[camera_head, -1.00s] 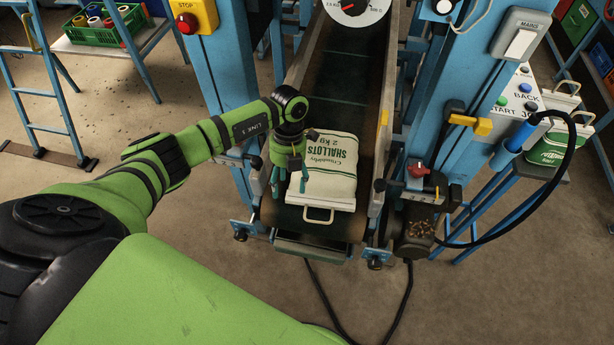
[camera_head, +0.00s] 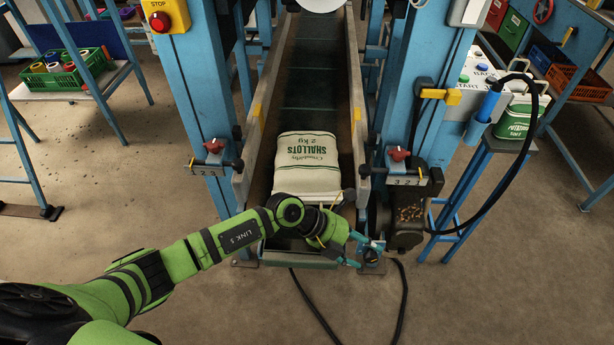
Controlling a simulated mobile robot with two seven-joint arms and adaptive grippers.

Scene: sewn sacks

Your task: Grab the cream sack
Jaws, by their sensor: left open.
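The cream sack (camera_head: 307,163), with green print reading "SHALLOTS 2 kg" and green stripes, lies flat on the dark belt of the conveyor (camera_head: 245,185), near its front end. My left gripper (camera_head: 366,257) has teal fingers, apart and empty. In the picture it is below and to the right of the sack, by the conveyor's front right corner. My left wrist and forearm cross in front of the sack's near edge, and its handle is hidden there. My right gripper is not in view.
Blue posts (camera_head: 193,90) flank the conveyor. A motor (camera_head: 405,228) and a black cable sit at its right. A green crate (camera_head: 66,72) is at upper left. Floor in front is mostly open.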

